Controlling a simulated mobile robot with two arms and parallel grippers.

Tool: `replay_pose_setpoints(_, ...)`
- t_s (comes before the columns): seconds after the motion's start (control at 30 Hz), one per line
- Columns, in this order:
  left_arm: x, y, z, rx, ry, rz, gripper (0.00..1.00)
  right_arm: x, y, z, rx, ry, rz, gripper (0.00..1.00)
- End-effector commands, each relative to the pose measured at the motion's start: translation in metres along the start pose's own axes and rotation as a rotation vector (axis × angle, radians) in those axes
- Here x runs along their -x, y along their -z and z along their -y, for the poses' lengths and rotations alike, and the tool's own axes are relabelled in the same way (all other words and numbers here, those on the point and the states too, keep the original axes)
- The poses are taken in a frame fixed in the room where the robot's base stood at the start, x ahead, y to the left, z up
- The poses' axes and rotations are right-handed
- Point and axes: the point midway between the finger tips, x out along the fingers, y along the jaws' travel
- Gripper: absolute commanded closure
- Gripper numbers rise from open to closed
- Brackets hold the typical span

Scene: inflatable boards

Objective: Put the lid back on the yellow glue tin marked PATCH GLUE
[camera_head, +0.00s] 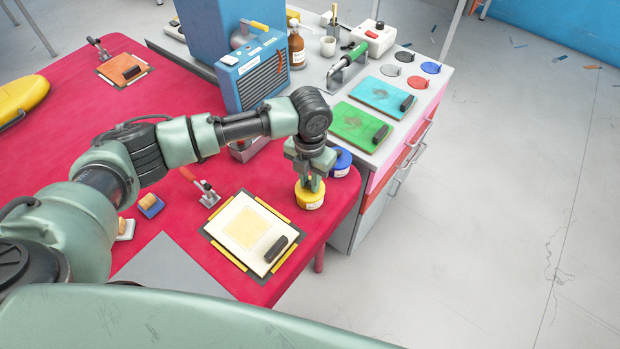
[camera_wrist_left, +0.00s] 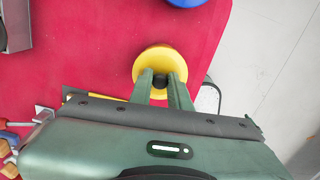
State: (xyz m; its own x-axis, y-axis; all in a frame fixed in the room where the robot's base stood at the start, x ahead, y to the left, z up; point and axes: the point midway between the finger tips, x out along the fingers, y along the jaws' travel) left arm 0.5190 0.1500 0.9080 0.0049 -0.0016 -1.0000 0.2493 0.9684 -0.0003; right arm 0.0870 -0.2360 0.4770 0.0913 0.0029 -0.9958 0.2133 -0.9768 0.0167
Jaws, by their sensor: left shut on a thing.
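The yellow glue tin (camera_head: 309,201) stands near the right end of the red table, a pale label on its side; I cannot read the print. Its yellow lid (camera_wrist_left: 146,66) shows from above in the left wrist view, with a dark knob (camera_wrist_left: 160,82) in the middle. My left gripper (camera_head: 311,184) points down over the tin and is shut on the lid's knob; the fingertips (camera_wrist_left: 160,84) close on both sides of it. The lid is over the tin, touching or nearly so; I cannot tell whether it is fully seated. My right gripper is not in view.
A blue tin (camera_head: 341,162) stands just behind the yellow one, close to my wrist. A cream board with a dark block (camera_head: 276,249) lies in front left. A toggle clamp (camera_head: 207,193) stands to the left. The table's right edge is close by.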

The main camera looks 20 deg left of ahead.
Motion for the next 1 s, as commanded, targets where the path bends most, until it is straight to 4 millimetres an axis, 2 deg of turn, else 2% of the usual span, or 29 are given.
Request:
replay_pose_setpoints(0.17,0.0000,0.0000,0.0003,0.000,0.000,0.000,1.00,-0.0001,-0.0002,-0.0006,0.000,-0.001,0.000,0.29)
replay_pose_setpoints(0.2,0.0000,0.0000,0.0002,0.000,0.000,0.000,0.71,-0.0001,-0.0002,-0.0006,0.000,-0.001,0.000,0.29)
replay_pose_setpoints(0.27,0.0000,0.0000,0.0002,0.000,0.000,0.000,0.56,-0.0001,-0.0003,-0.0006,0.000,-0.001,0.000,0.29)
replay_pose_setpoints(0.5,0.0000,0.0000,0.0002,0.000,0.000,0.000,0.56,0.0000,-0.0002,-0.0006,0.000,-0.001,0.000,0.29)
replay_pose_setpoints(0.57,-0.0001,0.0001,0.0002,0.000,0.000,0.000,0.40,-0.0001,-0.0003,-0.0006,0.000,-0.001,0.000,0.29)
replay_pose_setpoints(0.6,-0.0001,0.0001,0.0002,0.000,0.000,0.000,0.35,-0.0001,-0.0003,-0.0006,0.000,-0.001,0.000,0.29)
replay_pose_setpoints(1.0,0.0036,0.0000,0.0001,0.000,0.000,0.000,0.35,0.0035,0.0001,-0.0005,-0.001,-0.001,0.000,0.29)
